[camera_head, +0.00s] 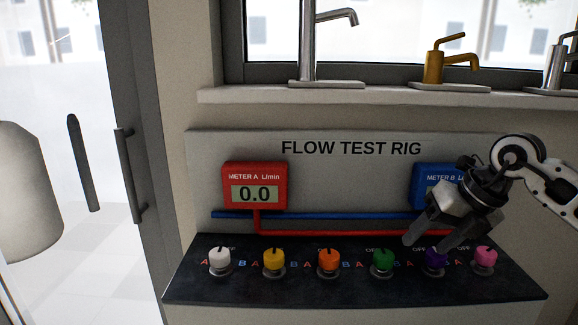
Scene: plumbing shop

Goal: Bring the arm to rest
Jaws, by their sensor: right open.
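My right gripper (425,248) comes in from the right and hangs tilted down and to the left over the flow test rig (240,150). Its fingers are open and empty. The fingertips show between the green knob (383,261) and the purple knob (434,263), and whether they touch anything is hard to tell. The gripper and arm cover part of the blue meter B (426,178) and the top of the purple knob. The red meter A (255,186) reads 0.0. My left gripper is not in view.
White (220,258), yellow (274,260), orange (329,262) and pink (484,258) knobs line the dark panel (350,291). Red and blue pipes run above it. Several taps, including a gold one (434,68), stand on the sill (230,97). A door with a handle (130,175) is at left.

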